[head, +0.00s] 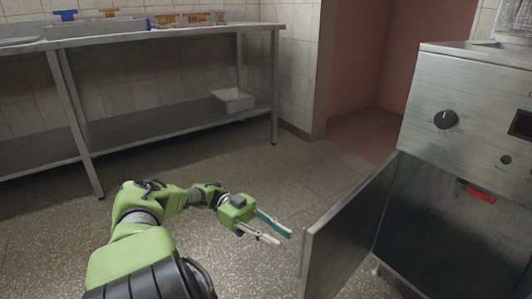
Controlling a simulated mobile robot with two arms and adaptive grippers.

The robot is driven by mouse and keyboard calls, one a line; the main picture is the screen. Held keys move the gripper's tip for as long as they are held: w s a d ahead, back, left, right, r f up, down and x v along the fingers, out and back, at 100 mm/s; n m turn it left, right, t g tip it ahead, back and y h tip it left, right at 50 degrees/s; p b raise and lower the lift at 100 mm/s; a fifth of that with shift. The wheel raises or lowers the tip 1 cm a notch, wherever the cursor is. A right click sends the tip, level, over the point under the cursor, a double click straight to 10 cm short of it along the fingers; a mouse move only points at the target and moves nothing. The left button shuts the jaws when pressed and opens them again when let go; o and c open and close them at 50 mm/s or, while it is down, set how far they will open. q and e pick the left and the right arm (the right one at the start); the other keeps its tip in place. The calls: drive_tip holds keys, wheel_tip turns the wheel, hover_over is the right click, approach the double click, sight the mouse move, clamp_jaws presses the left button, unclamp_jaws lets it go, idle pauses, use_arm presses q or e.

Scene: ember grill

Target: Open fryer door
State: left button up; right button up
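The fryer (440,92) stands at the right, a steel cabinet with a black knob on its front panel. Its door (345,235) is swung wide open to the left, showing the dark inside and a red handle (481,195) under the panel. My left gripper (277,233) is in the lower middle, just left of the door's outer edge. Its two fingers are apart with nothing between them, and a small gap shows between the fingertips and the door. My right gripper is not in view.
A steel table (150,33) with a lower shelf stands along the back wall, holding trays with blue and orange items. A white container (233,99) sits on the shelf. The tiled floor between table and fryer is clear. A reddish doorway opens behind.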

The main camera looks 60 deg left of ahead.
use_arm(q)
drive_tip(key=shift+v, duration=1.9)
